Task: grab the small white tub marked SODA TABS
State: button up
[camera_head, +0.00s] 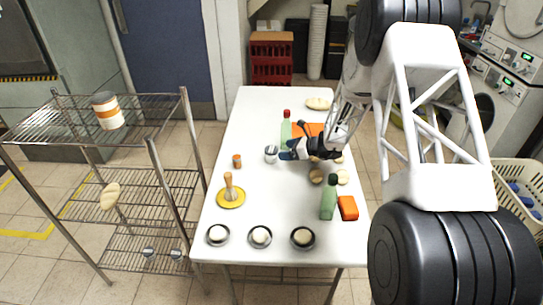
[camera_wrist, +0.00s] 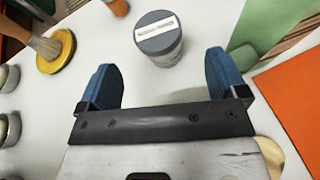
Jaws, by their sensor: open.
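A small whitish tub (camera_head: 271,153) with a grey lid stands upright on the white table. In the wrist view the tub (camera_wrist: 160,42) shows a pale strip across its lid; I cannot read any marking. My gripper (camera_head: 287,150) is low over the table, just right of the tub in the head view. In the wrist view my gripper (camera_wrist: 163,78) is open, its two blue fingers apart with nothing between them. The tub stands just beyond the fingertips, roughly centred on the gap.
A green bottle (camera_head: 286,132) stands close behind my gripper. A small orange jar (camera_head: 237,161) and a yellow dish with a brush (camera_head: 230,198) are to the left. Another green bottle (camera_head: 328,200) and an orange box (camera_head: 348,208) are nearer the front. Several bowls line the front edge.

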aim_at(271, 152)
jog(key=shift+x, duration=1.3)
jog(key=shift+x, duration=2.55)
jog(key=shift+a, duration=0.1)
jog(key=shift+c, duration=0.2)
jog(key=c, duration=1.1)
